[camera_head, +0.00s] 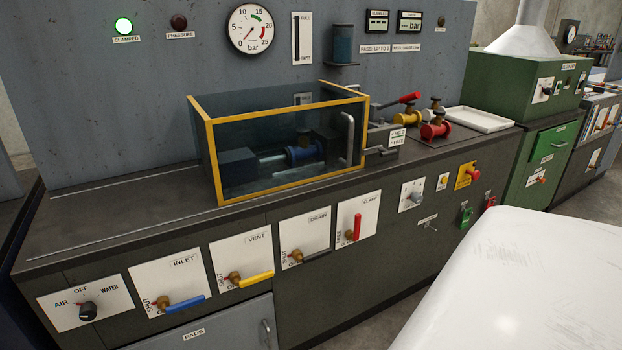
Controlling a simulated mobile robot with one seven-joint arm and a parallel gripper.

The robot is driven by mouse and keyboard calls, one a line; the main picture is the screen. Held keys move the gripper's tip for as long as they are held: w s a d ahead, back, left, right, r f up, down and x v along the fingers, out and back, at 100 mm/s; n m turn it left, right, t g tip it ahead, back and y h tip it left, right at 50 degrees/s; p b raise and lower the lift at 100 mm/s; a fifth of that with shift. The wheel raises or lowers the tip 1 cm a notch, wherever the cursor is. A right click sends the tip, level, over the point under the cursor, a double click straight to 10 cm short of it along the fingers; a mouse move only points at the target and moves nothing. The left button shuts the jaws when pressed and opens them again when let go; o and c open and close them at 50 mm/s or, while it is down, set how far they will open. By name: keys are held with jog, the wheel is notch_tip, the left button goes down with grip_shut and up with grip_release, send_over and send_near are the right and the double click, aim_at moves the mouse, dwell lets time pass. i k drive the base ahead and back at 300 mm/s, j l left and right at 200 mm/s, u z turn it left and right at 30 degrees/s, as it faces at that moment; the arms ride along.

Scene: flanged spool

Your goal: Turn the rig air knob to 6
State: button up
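No knob label that I can read says "rig air". A grey knob (415,198) sits on a white plate with small marks on the bench front, right of the CLAMP lever; its scale and setting are too small to read. A black selector knob (88,311) is at the far left of the front, on a white plate marked AIR, OFF and WATER; I cannot tell its exact setting. My gripper is not in view.
Lever valves INLET (164,302), VENT (235,278), DRAIN (297,257) and CLAMP (356,228) line the front. A red button (473,173) is right of the grey knob. A yellow-framed guard (213,160) covers the blue spool (304,153). The green CLAMPED lamp (124,26) is lit.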

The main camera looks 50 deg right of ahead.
aim_at(417, 197)
jog(key=z, duration=1.6)
